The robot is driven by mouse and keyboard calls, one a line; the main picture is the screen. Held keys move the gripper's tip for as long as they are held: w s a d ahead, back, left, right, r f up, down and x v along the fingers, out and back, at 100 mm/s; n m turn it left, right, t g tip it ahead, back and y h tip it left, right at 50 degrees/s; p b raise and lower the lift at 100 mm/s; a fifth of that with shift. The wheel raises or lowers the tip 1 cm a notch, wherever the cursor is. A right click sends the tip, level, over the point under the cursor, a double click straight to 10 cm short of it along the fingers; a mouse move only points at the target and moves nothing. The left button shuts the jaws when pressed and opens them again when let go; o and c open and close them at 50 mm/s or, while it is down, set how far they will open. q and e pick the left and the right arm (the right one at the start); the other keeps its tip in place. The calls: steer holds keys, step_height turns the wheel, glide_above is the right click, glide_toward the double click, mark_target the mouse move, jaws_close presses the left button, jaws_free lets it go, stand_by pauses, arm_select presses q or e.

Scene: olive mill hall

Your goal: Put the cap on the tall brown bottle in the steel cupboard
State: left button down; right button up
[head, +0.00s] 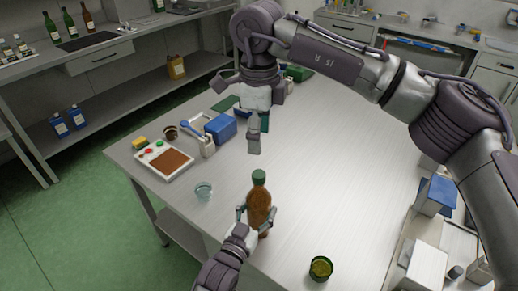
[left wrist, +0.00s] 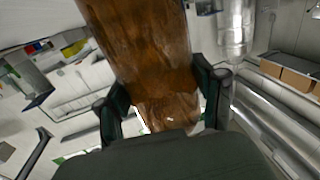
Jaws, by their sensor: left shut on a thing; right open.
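My left gripper (head: 256,216) is shut on a brown bottle (head: 259,203), which stands upright over the near part of the table. The bottle also fills the top middle of the left wrist view (left wrist: 150,60), between the two fingers. A green cap (head: 259,177) shows on its top; how firmly it sits cannot be told. Whether the bottle's base touches the table is unclear. My right gripper (head: 256,136) is open above the table, just behind and higher than the bottle, with nothing seen between its fingers. I cannot make out a steel cupboard for certain.
On the white table (head: 330,200) are a glass cup (head: 204,191), a tray with a brown patch (head: 166,160), a blue box (head: 221,128) and a round green-yellow container (head: 321,268). Boxes (head: 436,194) stand at the right. More bottles (head: 69,24) stand on the left bench. The table's centre right is clear.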

steer(key=shift+r, duration=0.4)
arm_select(q)
steer(key=shift+c, duration=0.3)
jaws_free()
steer(key=v, duration=1.2)
steer(key=shift+s, duration=0.1)
arm_select(e)
steer(key=shift+f, duration=0.1)
